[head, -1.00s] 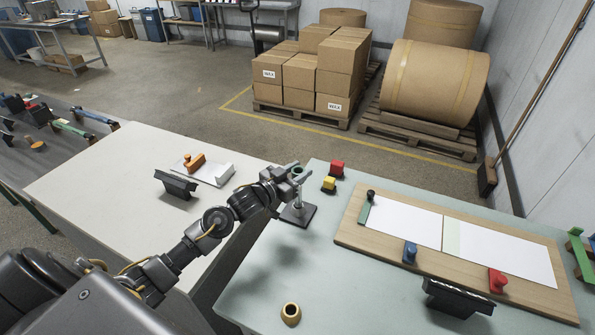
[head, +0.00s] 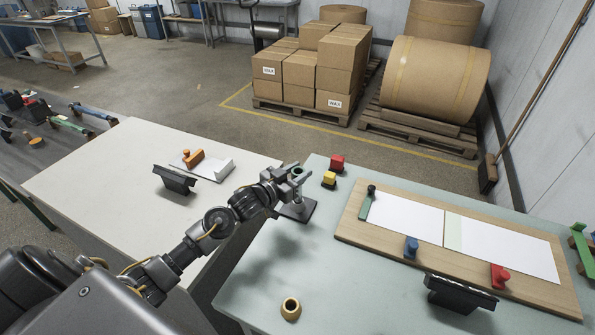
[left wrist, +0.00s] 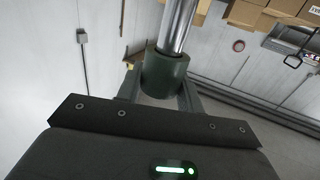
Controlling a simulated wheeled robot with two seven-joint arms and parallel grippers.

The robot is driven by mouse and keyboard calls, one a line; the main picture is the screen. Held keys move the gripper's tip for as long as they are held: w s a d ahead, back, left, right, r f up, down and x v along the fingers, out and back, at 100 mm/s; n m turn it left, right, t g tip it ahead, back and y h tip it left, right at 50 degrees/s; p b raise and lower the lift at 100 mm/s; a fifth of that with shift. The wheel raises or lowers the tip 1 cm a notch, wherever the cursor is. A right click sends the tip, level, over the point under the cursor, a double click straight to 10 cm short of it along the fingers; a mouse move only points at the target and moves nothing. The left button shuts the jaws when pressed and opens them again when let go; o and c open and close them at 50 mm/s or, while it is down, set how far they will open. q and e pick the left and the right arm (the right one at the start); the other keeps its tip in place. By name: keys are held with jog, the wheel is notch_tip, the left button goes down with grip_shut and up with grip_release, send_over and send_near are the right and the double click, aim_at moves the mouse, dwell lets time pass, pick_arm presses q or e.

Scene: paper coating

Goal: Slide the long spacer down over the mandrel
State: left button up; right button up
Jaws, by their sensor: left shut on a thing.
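The long spacer is a dark green hollow cylinder (left wrist: 165,74); its open top also shows in the head view (head: 297,171). My left gripper (head: 298,175) is shut on it at the mandrel's upper end. The mandrel is a shiny upright metal rod (left wrist: 178,25) on a dark square base (head: 297,211). In the left wrist view the rod runs into one end of the spacer, in line with it. How much of the rod is inside the spacer is hidden. My right gripper is not in view.
A yellow ring (head: 290,308) lies at the front of the green table. A wooden board (head: 350,234) with white sheets lies further right. A pale table (head: 90,190) is at left.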

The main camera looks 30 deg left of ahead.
pick_arm(q)
jog(key=shift+f+b, duration=0.45)
jog(key=shift+f, duration=0.3)
jog(key=o, duration=1.1)
jog(key=b+v, duration=0.2)
jog(key=v, duration=0.9)
jog(key=shift+w, duration=0.1)
